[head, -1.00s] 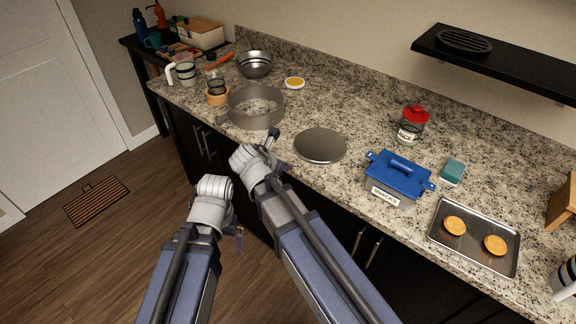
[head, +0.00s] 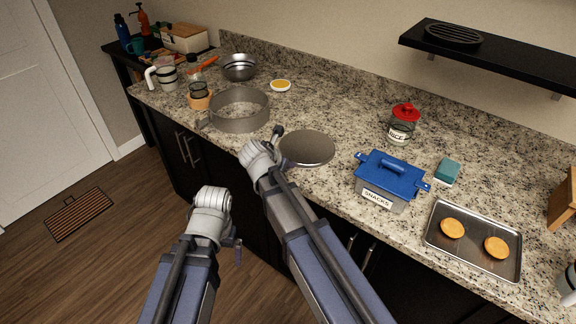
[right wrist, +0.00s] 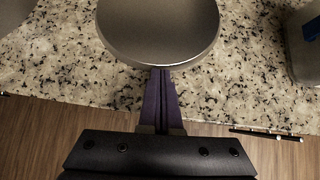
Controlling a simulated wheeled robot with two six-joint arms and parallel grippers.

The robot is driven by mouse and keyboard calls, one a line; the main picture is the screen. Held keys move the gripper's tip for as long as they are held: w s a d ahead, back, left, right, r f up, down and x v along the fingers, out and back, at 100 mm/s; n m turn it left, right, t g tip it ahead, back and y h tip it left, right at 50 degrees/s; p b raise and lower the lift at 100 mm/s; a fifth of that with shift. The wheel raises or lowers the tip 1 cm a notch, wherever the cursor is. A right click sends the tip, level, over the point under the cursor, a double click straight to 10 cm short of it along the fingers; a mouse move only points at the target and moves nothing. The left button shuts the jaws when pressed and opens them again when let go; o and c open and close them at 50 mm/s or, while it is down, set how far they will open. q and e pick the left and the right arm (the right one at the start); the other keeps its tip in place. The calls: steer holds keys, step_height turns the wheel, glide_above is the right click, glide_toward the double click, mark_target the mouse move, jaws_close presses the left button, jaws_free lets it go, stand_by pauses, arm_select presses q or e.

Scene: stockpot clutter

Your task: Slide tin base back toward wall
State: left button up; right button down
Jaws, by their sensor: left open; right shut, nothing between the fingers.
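The tin base is a flat grey metal disc (head: 307,148) lying on the granite counter near its front edge. It also fills the top middle of the right wrist view (right wrist: 158,28). My right gripper (right wrist: 161,72) is shut and empty, its purple fingertips at the disc's near rim. I cannot tell whether they touch it. In the head view my right gripper (head: 284,166) is mostly hidden by its wrist, at the disc's front left. My left gripper (head: 237,250) is open and empty, low in front of the counter. The wall (head: 330,50) runs behind the counter.
A grey metal ring (head: 238,110) stands left of the disc. A blue-lidded snacks box (head: 390,180) is to its right, with a red-lidded jar (head: 402,124) behind that. A small yellow-filled dish (head: 281,86) is farther back. Counter behind the disc is clear.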

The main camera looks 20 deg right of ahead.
steer(key=w+d, duration=0.6)
steer(key=d, duration=0.1)
steer(key=w+d, duration=0.6)
steer(key=d, duration=0.1)
steer(key=w+d, duration=0.7)
steer(key=shift+d, duration=0.1)
steer(key=shift+s+a, duration=0.2)
steer(key=shift+a, duration=0.05)
steer(key=s+a, duration=0.1)
steer(key=s+a+r+p, duration=0.1)
steer(key=s+a, duration=0.1)
steer(key=p+v, duration=0.5)
steer(key=v, duration=0.2)
steer(key=shift+a+r, duration=0.15)
arm_select(q)
step_height(320, 180, up, 7)
steer(key=p, duration=0.1)
steer(key=shift+d, duration=0.4)
arm_select(e)
steer(key=shift+s+a+r, duration=0.35)
steer(key=shift+a+r, duration=0.05)
steer(key=shift+a, duration=0.05)
arm_select(q)
steer(key=shift+s, duration=0.1)
